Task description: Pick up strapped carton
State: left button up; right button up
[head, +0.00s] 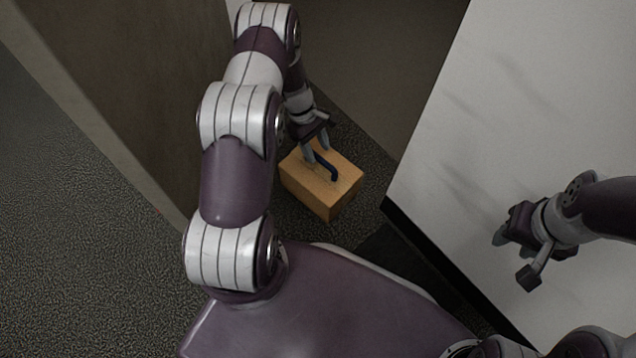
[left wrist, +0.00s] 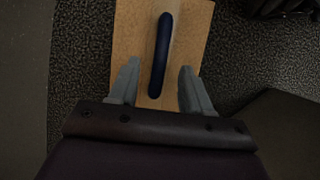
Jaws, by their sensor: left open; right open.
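The carton (head: 325,190) is a tan box on the dark carpet, with a dark blue strap handle (head: 328,168) on its top. In the left wrist view the carton (left wrist: 134,43) lies below the fingers, and the handle (left wrist: 161,55) runs lengthwise between them. My left gripper (head: 317,156) is open just over the carton's top, with one finger on each side of the handle; it also shows in the left wrist view (left wrist: 157,85). I cannot tell whether the fingers touch the box. My right gripper (head: 514,260) is open and empty, off to the right, away from the carton.
A brown wall or panel (head: 130,75) stands on the left. A large white surface with a black lower edge (head: 500,130) stands close on the right. The carton sits in the gap between them. Open carpet (head: 70,220) lies at the left.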

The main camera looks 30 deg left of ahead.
aim_at(320, 158)
pick_arm(q)
jog(key=b+x, duration=0.4)
jog(key=x, duration=0.1)
jog(key=shift+a+f, duration=0.1)
jog(key=shift+a, duration=0.1)
jog(key=shift+d+f, duration=0.1)
jog(key=shift+d, duration=0.1)
jog(key=shift+r, duration=0.2)
jog(key=shift+c, duration=0.3)
grip_shut()
dwell(0.4)
